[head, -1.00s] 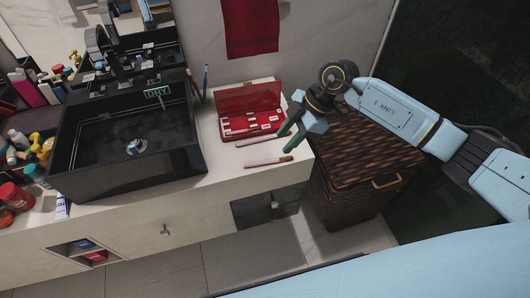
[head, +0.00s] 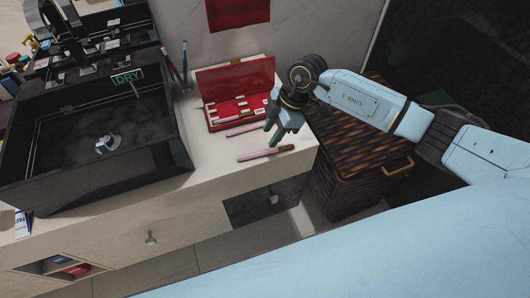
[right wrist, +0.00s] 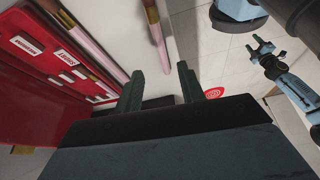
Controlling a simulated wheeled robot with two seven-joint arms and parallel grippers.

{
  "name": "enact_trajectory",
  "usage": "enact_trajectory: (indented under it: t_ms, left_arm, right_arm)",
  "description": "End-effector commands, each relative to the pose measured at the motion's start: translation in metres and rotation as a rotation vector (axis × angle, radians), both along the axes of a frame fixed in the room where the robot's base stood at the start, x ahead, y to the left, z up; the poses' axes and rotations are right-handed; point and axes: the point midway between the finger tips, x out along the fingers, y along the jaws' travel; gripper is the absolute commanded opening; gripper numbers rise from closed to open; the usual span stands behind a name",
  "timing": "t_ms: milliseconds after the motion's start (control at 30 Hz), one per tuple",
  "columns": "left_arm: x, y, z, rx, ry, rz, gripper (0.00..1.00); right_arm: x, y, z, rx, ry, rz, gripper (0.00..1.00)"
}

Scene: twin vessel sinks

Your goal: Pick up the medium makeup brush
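Two pink-handled brushes lie on the white counter in front of the open red case (head: 215,80). The nearer brush (head: 258,155) has a brown end; the other brush (head: 243,129) lies along the case's front edge. A third brush (right wrist: 88,73) lies inside the case. I cannot tell for sure which is the medium one. My right gripper (head: 271,131) is above the counter's right end, close to the brushes. In the right wrist view, its fingers (right wrist: 160,80) are apart and empty, with the brushes beyond them. My left gripper (right wrist: 258,46) shows small there, its fingers apart.
A black vessel sink (head: 165,150) stands left of the case. Slim upright items (head: 185,62) stand between them at the back. A woven basket (head: 345,175) with a lid is right of the counter.

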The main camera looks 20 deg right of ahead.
Motion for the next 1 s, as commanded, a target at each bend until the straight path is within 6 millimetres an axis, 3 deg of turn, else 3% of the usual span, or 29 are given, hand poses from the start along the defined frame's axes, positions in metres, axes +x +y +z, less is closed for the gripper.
enact_trajectory:
  t_ms: [267,533,833,1000]
  left_arm:
    - [0.004,-0.001,-0.004,-0.002,-0.008,-0.001,0.52]
    - [0.006,-0.001,-0.012,-0.001,-0.010,-0.001,0.52]
    - [0.006,0.001,-0.012,0.001,-0.010,-0.002,0.52]
    - [0.006,0.002,-0.012,0.002,-0.010,-0.002,0.52]
  right_arm:
    - [-0.001,0.008,-0.023,0.000,0.002,0.000,0.39]
    - [-0.002,0.019,-0.060,0.001,0.002,0.000,0.39]
    - [-0.002,0.020,-0.064,0.000,0.000,0.000,0.39]
    - [-0.002,0.020,-0.063,0.000,0.000,0.000,0.18]
